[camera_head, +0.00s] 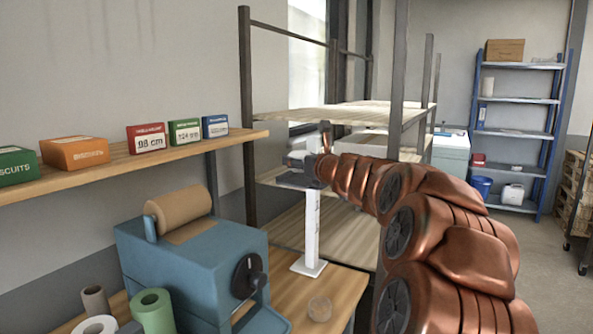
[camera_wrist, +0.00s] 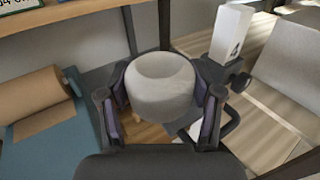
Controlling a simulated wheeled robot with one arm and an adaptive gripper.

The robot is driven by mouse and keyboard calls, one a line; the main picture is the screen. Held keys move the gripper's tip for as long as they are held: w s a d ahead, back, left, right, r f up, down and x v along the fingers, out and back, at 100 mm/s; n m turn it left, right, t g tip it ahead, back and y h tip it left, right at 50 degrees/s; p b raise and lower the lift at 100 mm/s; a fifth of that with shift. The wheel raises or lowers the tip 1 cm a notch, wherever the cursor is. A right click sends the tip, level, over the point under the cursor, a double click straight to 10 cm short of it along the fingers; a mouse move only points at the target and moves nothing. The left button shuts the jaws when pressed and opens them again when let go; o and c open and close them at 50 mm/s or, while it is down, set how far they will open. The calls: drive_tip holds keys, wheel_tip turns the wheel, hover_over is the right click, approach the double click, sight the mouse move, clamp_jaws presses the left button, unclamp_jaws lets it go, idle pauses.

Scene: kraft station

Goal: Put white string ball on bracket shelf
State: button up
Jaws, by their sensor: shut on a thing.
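The white string ball (camera_wrist: 160,85) is a pale, rounded spool with a dished top. It sits between the two fingers of my gripper (camera_wrist: 160,105) in the wrist view, and the fingers are shut on it. In the head view my gripper (camera_head: 300,172) is in the air beside the white post, and I cannot make out the ball there. The bracket shelf (camera_head: 222,145) is the wooden wall shelf at the left of the head view, left of my gripper. Its edge also shows at the top left of the wrist view (camera_wrist: 60,14).
Several boxes, including an orange box (camera_head: 74,153), a red box (camera_head: 147,138) and a blue box (camera_head: 215,127), stand on the shelf. Bare board shows between the orange and red boxes. Below stands a blue paper dispenser (camera_head: 185,265). A white post (camera_head: 312,235) rises from the workbench.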

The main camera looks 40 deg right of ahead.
sight(297, 182)
drive_tip(key=shift+d+x, duration=0.2)
drive_tip(key=shift+x, duration=0.7)
drive_tip(key=shift+d+x, duration=0.2)
drive_tip(key=shift+x, duration=0.7)
drive_tip(key=shift+s+f+b, duration=0.15)
drive_tip(key=shift+f+b, duration=0.15)
drive_tip(key=shift+f, duration=1.55)
drive_tip(key=shift+f, duration=0.2)
drive_tip(key=o, duration=1.2)
drive_tip(key=shift+c, duration=0.2)
drive_tip(key=shift+r, duration=0.2)
drive_tip(key=shift+s, duration=0.15)
drive_tip(key=b+v, duration=0.1)
drive_tip(key=v, duration=1)
drive_tip(key=shift+s, duration=0.35)
drive_tip(key=shift+a, duration=0.1)
